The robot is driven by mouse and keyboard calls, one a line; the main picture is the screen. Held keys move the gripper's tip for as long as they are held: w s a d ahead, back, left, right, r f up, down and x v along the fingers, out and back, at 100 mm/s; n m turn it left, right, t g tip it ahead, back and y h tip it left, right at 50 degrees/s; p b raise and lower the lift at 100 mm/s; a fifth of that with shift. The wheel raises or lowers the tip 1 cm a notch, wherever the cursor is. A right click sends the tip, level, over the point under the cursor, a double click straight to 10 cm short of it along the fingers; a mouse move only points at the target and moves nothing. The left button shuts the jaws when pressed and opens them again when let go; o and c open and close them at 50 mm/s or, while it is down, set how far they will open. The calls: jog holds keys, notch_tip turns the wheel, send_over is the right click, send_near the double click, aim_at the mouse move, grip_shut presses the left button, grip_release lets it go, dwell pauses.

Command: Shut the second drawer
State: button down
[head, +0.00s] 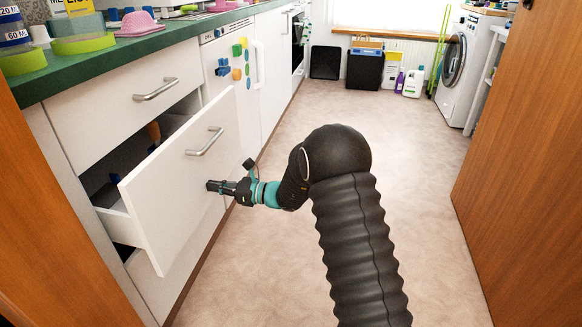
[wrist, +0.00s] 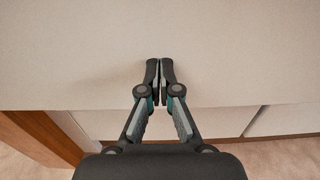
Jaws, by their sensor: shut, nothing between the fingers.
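The second drawer (head: 178,195) is a white front with a metal bar handle (head: 205,141), below the closed top drawer (head: 130,92). It stands pulled out from the cabinet, and its open inside shows behind the front. My gripper (head: 210,186) is shut and empty, with its fingertips at the drawer front, below and slightly right of the handle. In the wrist view the closed fingertips (wrist: 160,66) point at the pale drawer front (wrist: 80,45), which fills the upper part. I cannot tell whether they touch it.
A green countertop (head: 150,42) with cups and a pink bowl runs above the drawers. Right of the drawers is a white appliance front with coloured magnets (head: 237,50). A wooden door panel (head: 530,170) stands at right. The floor (head: 420,150) between is clear.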

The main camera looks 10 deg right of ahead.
jog(key=shift+b+x, duration=0.45)
jog(key=shift+x, duration=3.55)
jog(key=shift+x, duration=1.4)
jog(key=b+v, duration=0.1)
jog(key=v, duration=0.8)
